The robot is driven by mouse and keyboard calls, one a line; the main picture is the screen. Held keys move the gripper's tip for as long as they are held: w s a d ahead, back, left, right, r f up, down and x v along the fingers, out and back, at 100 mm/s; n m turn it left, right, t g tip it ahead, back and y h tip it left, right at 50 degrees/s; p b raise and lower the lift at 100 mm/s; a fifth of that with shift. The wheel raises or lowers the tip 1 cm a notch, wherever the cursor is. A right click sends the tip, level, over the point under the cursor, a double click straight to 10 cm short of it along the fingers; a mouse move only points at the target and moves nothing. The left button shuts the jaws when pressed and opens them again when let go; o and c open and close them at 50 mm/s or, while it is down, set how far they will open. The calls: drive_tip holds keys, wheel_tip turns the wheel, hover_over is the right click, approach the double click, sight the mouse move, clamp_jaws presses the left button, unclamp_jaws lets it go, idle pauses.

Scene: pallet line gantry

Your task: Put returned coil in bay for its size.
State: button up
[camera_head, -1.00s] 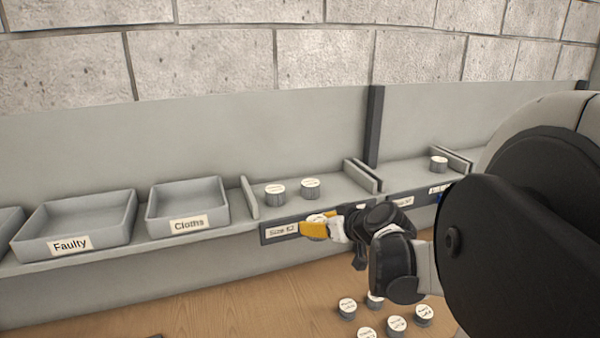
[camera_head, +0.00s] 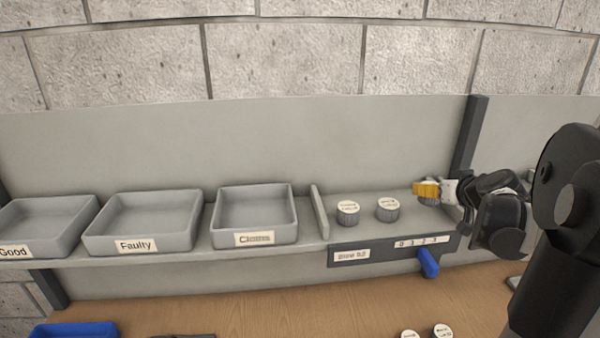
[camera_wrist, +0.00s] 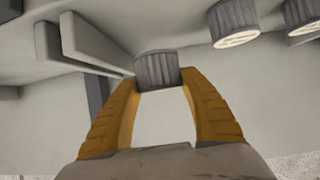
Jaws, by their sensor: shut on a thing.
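My gripper (camera_head: 424,190) has yellow fingers and is at the right end of a bay (camera_head: 364,196) on the shelf. In the wrist view my gripper (camera_wrist: 160,88) is shut on a grey ribbed coil (camera_wrist: 157,70), held at the fingertips. In the head view the fingers mostly hide this coil. Two similar coils with white labelled tops, a left coil (camera_head: 348,212) and a right coil (camera_head: 388,209), stand in the same bay, left of my gripper. The bay's front label (camera_head: 352,256) seems to read "Size" and a blurred number. I cannot tell whether the held coil touches the shelf.
A divider (camera_head: 319,211) closes the bay's left side. A strip of digits (camera_head: 422,241) and a blue lever (camera_head: 428,262) are on its front. Trays marked Cloths (camera_head: 255,239), Faulty (camera_head: 137,245) and Good (camera_head: 14,252) stand left. More coils (camera_head: 442,331) are on the wooden surface below.

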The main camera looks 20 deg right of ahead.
sight(426, 201)
drive_tip(key=shift+w+d+f, duration=0.2)
drive_tip(key=shift+w+f, duration=0.2)
drive_tip(key=shift+w, duration=0.1)
wheel_tip(426, 201, down, 4)
drive_tip(key=shift+b, duration=0.6)
drive_tip(key=shift+r, duration=0.1)
drive_tip(key=o, duration=1.4)
